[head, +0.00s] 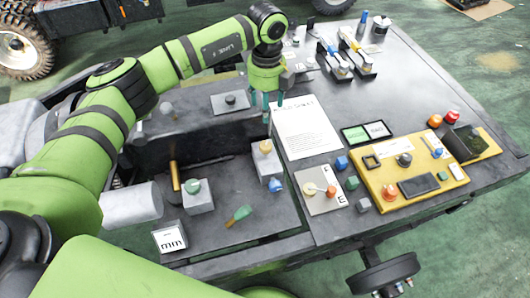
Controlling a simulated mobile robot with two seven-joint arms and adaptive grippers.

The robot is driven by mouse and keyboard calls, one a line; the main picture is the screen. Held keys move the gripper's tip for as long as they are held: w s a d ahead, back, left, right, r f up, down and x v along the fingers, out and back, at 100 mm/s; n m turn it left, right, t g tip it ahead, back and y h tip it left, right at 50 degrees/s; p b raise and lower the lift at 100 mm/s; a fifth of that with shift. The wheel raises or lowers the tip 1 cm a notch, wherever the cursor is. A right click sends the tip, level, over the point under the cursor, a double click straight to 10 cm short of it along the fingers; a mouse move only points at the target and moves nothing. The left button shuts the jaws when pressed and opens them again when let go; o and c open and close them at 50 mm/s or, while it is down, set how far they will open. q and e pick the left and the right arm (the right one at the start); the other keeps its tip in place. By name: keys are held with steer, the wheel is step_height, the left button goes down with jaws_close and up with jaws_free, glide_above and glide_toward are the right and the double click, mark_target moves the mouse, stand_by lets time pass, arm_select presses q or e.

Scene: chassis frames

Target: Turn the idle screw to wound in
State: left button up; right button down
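No part is clearly labelled as the idle screw, so I cannot tell for sure which one it is. Candidates are a green knob (193,186) on a grey block at the lower left and a beige-topped grey block (267,165) right of it. My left gripper (272,105) comes in from the left over the bench, pointing down, above and behind the beige-topped block. Its teal fingertips stand apart with nothing seen between them. It looks clear of the block. My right gripper is out of view.
A white sheet (305,130) lies right of my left gripper. A plate with F and E marks (321,190) holds a pointer. A yellow panel (385,187) with knobs and buttons is at the right. A brass rod (175,176) and a green-handled tool (239,214) are nearer. An "mm" card (170,239) stands in front.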

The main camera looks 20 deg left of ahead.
arm_select(q)
steer(key=b, duration=0.8)
glide_above(266, 145)
step_height(266, 145, down, 10)
steer(key=shift+f, duration=0.45)
steer(key=shift+s+f+p, duration=0.1)
steer(key=shift+f+p, duration=0.25)
steer(key=shift+p, duration=0.05)
step_height(266, 145, down, 5)
steer(key=shift+r+p, duration=0.1)
steer(key=shift+p, duration=0.5)
steer(key=shift+f, duration=0.55)
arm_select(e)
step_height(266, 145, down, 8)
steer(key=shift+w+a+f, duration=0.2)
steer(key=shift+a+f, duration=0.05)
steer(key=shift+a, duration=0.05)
arm_select(q)
steer(key=shift+c, duration=0.4)
steer(key=c, duration=1.1)
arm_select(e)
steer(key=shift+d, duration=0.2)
